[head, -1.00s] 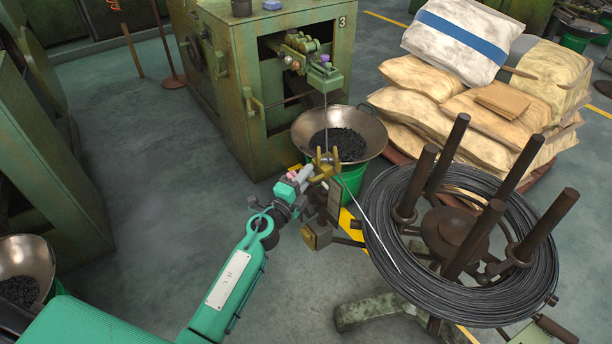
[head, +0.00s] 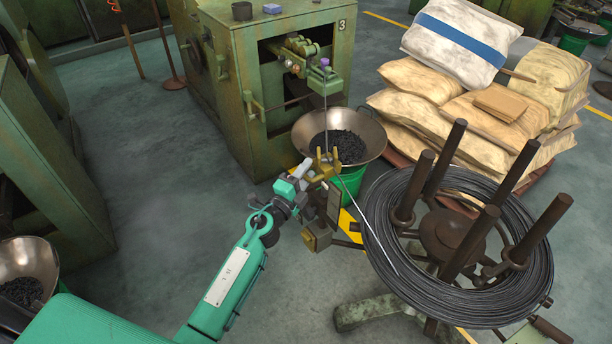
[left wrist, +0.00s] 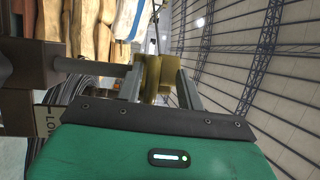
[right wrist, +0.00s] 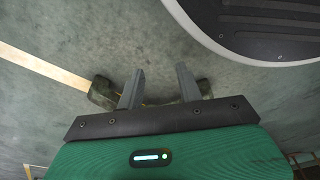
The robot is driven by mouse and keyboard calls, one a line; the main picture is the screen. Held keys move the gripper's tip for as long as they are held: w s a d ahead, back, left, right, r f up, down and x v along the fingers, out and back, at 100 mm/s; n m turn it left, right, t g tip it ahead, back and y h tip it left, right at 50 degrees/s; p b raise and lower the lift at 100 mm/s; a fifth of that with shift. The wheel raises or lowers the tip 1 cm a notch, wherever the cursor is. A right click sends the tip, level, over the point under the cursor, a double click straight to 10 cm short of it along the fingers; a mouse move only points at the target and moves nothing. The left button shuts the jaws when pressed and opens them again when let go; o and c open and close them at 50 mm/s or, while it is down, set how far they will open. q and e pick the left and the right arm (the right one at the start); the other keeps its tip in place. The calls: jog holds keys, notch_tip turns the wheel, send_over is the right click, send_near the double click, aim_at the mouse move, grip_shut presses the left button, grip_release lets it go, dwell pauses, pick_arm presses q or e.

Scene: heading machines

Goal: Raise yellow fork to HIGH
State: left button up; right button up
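The yellow fork (head: 324,162) stands upright on a dark post between the machine and the wire coil, with a dark wire running by it. My left gripper (head: 308,174) is at the fork from the left. In the left wrist view the yellow fork (left wrist: 152,78) lies between the two fingers of the left gripper (left wrist: 160,82), which appear closed against it. A plate with letters reading "LO", partly hidden, shows there at the lower left (left wrist: 42,122). My right gripper (right wrist: 158,88) is open and empty above the floor in the right wrist view.
The green machine marked 3 (head: 245,90) stands behind the fork, with a bowl of dark pieces (head: 362,150) in front. The wire coil (head: 385,245) on its posted stand is at the right. Stacked sacks (head: 440,115) lie behind it.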

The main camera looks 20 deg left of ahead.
pick_arm(q)
jog(key=shift+f, duration=0.15)
